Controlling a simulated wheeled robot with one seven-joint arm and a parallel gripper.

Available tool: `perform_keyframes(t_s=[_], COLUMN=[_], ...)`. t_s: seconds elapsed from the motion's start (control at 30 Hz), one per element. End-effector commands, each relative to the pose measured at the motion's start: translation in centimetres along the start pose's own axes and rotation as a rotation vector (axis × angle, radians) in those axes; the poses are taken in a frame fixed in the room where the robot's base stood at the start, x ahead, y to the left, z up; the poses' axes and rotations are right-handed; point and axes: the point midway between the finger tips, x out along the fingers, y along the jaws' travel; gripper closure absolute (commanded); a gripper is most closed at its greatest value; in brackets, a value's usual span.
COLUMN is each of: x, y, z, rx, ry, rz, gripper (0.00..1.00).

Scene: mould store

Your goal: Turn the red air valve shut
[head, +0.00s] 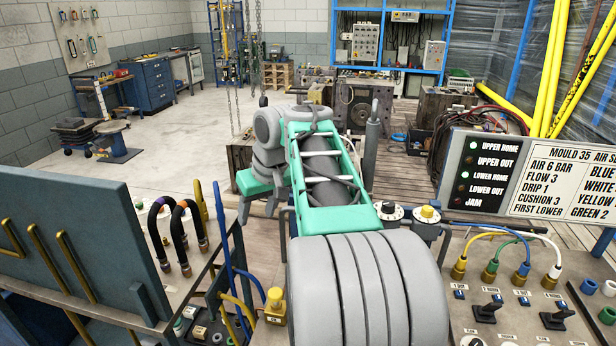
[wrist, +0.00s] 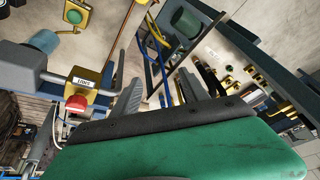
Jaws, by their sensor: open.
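My gripper (head: 257,212) hangs in the middle of the head view, fingers down and spread, with nothing between them. In the wrist view my gripper (wrist: 158,88) shows two grey fingers apart above the green housing. A red round knob (wrist: 77,104) sits on a yellow box with a small label, to the left of my fingers and apart from them. I cannot tell whether this knob is the red air valve or a stop button. No red valve handle can be made out in the head view; my arm hides part of the middle.
A bench with hoses (head: 185,235) and a blue panel (head: 75,245) stand at the left. A control desk with a sign (head: 560,180) and coloured hoses (head: 490,240) is at the right. A yellow box (head: 275,308) stands near my arm. Open floor (head: 180,125) lies behind.

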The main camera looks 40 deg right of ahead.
Motion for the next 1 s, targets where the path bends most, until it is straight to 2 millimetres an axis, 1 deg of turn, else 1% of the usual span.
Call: perform_keyframes(t_s=[0.03, 0.07, 0.1, 0.2, 0.23, 0.3, 0.37, 0.6, 0.7, 0.8, 1.0], x=[-2.2, -3.1, -4.0, -5.7, -5.8, -5.7, -4.9, -0.3, 1.0, 1.6, 1.6], y=[4.8, 7.1, 9.8, 14.5, 15.3, 16.2, 16.4, 16.7, 16.9, 17.0, 17.0], z=[-1.7, -2.2, -2.5, -2.5, -2.3, -2.1, -2.0, -2.0, -2.2, -2.2, -2.3], rx=[0.02, 0.021, 0.02, 0.016, 0.015, 0.012, 0.011, 0.012, 0.015, 0.013, 0.013], ry=[0.007, 0.01, 0.014, 0.017, 0.017, 0.017, 0.016, 0.017, 0.018, 0.019, 0.019], rz=[0.02, 0.031, 0.045, 0.074, 0.079, 0.086, 0.086, 0.086, 0.086, 0.088, 0.088], gripper=[0.48, 0.48, 0.48, 0.48, 0.48, 0.48, 0.48, 0.48, 0.48, 0.48, 0.48])
